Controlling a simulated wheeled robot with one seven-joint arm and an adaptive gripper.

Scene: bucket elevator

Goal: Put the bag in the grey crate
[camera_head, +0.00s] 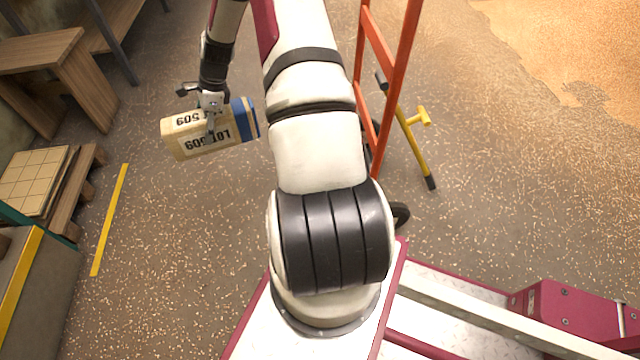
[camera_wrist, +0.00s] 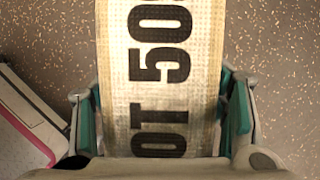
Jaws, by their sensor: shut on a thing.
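The bag (camera_head: 190,139) is a cream block-shaped sack with black "LOT 509" lettering and a blue band at one end. My gripper (camera_head: 211,125) is shut on the bag and holds it in the air over the floor, at the left of the head view. In the wrist view the bag (camera_wrist: 160,80) fills the middle, with the teal-padded fingers of my gripper (camera_wrist: 160,122) on either side of it. No grey crate can be made out with certainty in either view.
A wooden bench (camera_head: 45,52) stands at the upper left. A pallet with a tiled top (camera_head: 35,180) lies at the left, near a yellow floor line (camera_head: 110,218). An orange ladder-like frame (camera_head: 385,70) and a yellow-handled tool (camera_head: 416,130) stand right of my arm. Open floor lies further right.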

